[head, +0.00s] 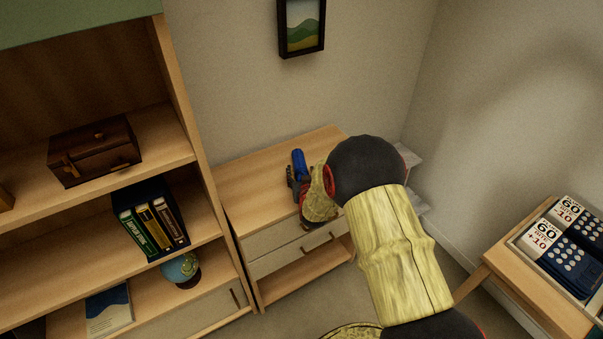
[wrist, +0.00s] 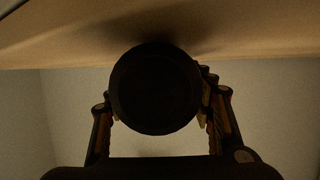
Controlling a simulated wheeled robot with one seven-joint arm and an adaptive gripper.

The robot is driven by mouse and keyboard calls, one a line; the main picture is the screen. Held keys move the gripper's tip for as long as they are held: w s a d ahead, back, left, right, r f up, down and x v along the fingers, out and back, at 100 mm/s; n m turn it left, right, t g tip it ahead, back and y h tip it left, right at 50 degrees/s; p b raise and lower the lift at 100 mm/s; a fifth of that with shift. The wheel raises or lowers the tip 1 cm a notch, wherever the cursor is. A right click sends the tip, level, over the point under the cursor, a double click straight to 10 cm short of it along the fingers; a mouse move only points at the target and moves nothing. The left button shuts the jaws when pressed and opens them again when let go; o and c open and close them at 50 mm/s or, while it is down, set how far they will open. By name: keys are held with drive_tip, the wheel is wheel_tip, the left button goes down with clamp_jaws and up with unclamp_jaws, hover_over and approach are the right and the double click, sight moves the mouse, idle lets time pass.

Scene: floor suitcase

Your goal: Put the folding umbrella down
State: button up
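The folding umbrella (head: 298,160) shows as a short blue cylinder over the top of the small wooden dresser (head: 255,180) in the head view. My gripper (head: 298,178) is at its near end, partly hidden by my arm. In the wrist view the umbrella's round dark end (wrist: 155,92) fills the space between the two fingers of my gripper (wrist: 160,115), which appear closed against its sides. The wooden surface (wrist: 250,45) lies right by the umbrella, with a dark shadow where they meet; I cannot tell whether they touch.
A tall shelf unit (head: 180,90) stands left of the dresser, holding a brown chest (head: 95,152), books (head: 152,222) and a globe (head: 181,270). A framed picture (head: 302,26) hangs above. A wooden table (head: 520,295) with a tray of boxes is at right. The dresser's left part is clear.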

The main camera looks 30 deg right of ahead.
drive_tip(key=shift+r, duration=0.1)
drive_tip(key=shift+s+r, duration=0.1)
drive_tip(key=shift+r, duration=0.05)
drive_tip(key=p+v, duration=0.3)
drive_tip(key=v, duration=0.8)
drive_tip(key=shift+s, duration=0.15)
drive_tip(key=shift+s+a+r, duration=0.1)
drive_tip(key=shift+a+r, duration=0.05)
drive_tip(key=shift+r, duration=0.05)
drive_tip(key=s+a+r+n+g+y, duration=0.1)
drive_tip(key=s+a+r+y, duration=0.1)
drive_tip(key=a+r, duration=0.45)
drive_tip(key=s+a+r+n+g+y, duration=0.1)
drive_tip(key=s+a+r+g+y, duration=0.15)
drive_tip(key=r, duration=0.65)
drive_tip(key=s+a+r+g, duration=0.1)
drive_tip(key=s+a+r, duration=0.1)
drive_tip(key=s, duration=0.5)
drive_tip(key=s+a+r+n+g, duration=0.1)
drive_tip(key=s+r, duration=0.3)
drive_tip(key=s, duration=0.4)
drive_tip(key=s+a+r+n+g, duration=0.1)
drive_tip(key=s+a+r+g, duration=0.1)
drive_tip(key=s, duration=0.6)
drive_tip(key=shift+a+r, duration=0.5)
drive_tip(key=shift+a, duration=0.25)
drive_tip(key=shift+y, duration=0.25)
